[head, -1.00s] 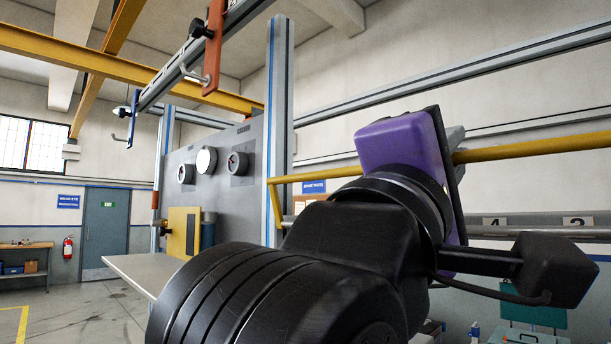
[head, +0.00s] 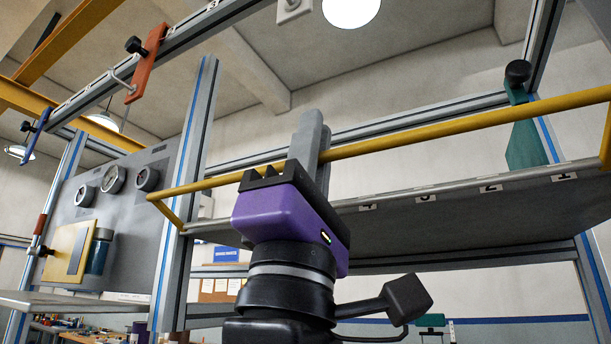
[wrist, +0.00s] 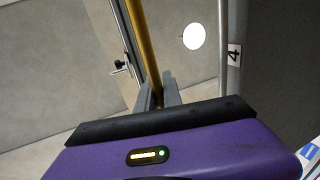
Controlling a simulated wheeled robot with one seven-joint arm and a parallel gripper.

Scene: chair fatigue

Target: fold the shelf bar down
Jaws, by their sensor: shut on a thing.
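The yellow shelf bar (head: 420,132) runs along the front of the grey shelf (head: 480,215), raised above its front edge. It meets the shelf through bent end arms at left and right. My gripper (head: 311,140), with its purple body, points upward in front of the shelf. Its grey fingers are shut on the bar, left of the bar's middle. In the wrist view the bar (wrist: 143,38) runs down between the fingers (wrist: 160,92). The exact contact is partly hidden by the fingers.
Grey posts (head: 185,190) stand at the shelf's ends. A teal bracket with a black knob (head: 522,130) is at the right, and an orange one (head: 146,62) hangs upper left. A gauge panel (head: 120,215) stands left. There is open space below the shelf.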

